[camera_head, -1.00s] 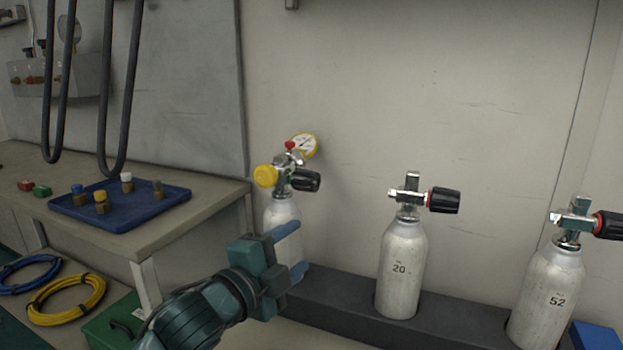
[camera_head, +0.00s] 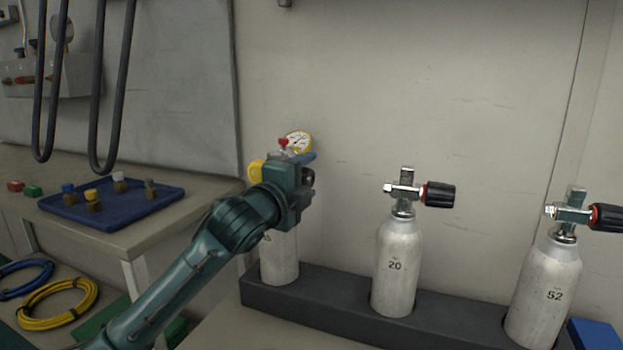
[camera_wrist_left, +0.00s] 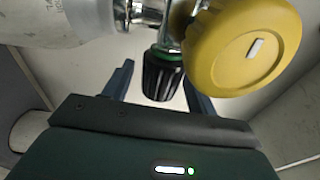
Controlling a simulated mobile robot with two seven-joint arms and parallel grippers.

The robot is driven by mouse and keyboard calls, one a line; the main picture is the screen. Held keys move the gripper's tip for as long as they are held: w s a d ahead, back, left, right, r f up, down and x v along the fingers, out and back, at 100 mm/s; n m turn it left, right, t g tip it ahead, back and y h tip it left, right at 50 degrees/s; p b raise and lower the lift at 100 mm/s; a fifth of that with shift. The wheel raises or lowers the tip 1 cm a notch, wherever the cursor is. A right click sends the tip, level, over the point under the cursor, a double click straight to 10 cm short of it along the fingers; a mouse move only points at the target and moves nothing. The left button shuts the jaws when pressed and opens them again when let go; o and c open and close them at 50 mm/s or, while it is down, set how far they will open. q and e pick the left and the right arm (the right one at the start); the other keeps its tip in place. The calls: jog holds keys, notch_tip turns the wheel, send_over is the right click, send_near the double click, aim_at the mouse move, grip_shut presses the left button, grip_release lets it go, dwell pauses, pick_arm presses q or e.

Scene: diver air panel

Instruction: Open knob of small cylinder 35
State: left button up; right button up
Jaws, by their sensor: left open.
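The left small cylinder (camera_head: 279,262) stands in the dark rack, its number mostly hidden behind my left arm. It carries a yellow regulator cap (camera_head: 256,171), a red-topped fitting and a round gauge (camera_head: 298,141). My left gripper (camera_head: 312,168) is at the height of its valve and covers most of it. In the left wrist view, the black knob with a green ring (camera_wrist_left: 162,78) points between the two open blue fingers, with space on both sides. The yellow cap (camera_wrist_left: 243,45) is close at the upper right. My right gripper is not in view.
Cylinders marked 20 (camera_head: 397,268) and 52 (camera_head: 545,297) stand to the right in the rack (camera_head: 330,301), with black knobs. A bench with a blue tray (camera_head: 150,207) is at left. Hoses hang above it. The wall behind is clear.

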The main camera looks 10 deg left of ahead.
pick_arm(q)
jog(key=shift+x, duration=1.3)
jog(key=c, duration=1)
jog(key=shift+r, duration=0.15)
